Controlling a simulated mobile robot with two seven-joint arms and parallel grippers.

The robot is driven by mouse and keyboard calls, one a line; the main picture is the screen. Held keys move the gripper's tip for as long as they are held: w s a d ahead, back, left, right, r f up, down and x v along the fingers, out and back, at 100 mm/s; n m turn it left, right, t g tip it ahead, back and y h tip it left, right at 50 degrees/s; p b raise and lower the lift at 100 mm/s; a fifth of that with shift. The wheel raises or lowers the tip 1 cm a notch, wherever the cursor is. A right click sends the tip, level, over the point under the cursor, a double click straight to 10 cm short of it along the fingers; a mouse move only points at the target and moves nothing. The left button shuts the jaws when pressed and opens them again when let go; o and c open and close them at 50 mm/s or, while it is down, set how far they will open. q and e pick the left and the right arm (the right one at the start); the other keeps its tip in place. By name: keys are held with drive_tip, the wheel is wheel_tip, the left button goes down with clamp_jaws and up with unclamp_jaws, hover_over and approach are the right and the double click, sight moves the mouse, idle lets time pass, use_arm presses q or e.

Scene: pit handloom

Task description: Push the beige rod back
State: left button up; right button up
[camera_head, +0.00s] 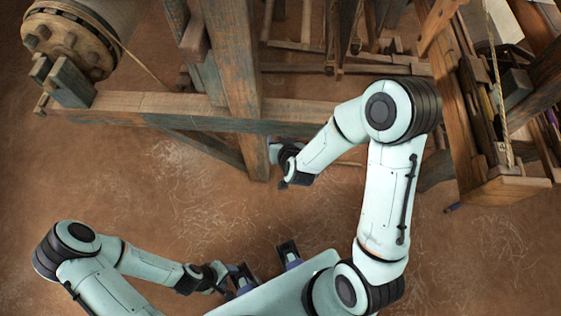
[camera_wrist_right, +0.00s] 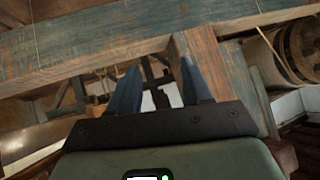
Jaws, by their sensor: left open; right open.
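I cannot single out the beige rod for certain. A pale tan upright bar (camera_head: 306,20) shows in the head view behind the loom's front beam, among other wooden bars. My right gripper (camera_head: 274,152) is low beside the foot of the thick wooden post, seen small and partly hidden by its own wrist. In the right wrist view its two blue fingers (camera_wrist_right: 158,90) stand apart with nothing between them. My left gripper (camera_head: 238,280) is near my base at the bottom of the head view, away from the loom, open, with no object visible in it.
A long wooden beam (camera_head: 150,108) crosses the head view and meets the thick post (camera_head: 235,70). A large roller (camera_head: 75,40) is at upper left. A slanting wooden frame (camera_head: 465,120) stands at right. The brown floor (camera_head: 120,190) is clear at lower left.

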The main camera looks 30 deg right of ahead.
use_arm(q)
drive_tip(key=shift+w+r, duration=0.15)
drive_tip(key=shift+r, duration=0.2)
use_arm(e)
drive_tip(key=s+a+f+g+y, duration=0.1)
drive_tip(key=s+f+g, duration=0.1)
drive_tip(key=s+f, duration=0.2)
wheel_tip(320, 180, down, 3)
drive_tip(key=shift+a+r, duration=0.2)
drive_tip(key=shift+a, duration=0.15)
drive_tip(key=shift+w, duration=0.1)
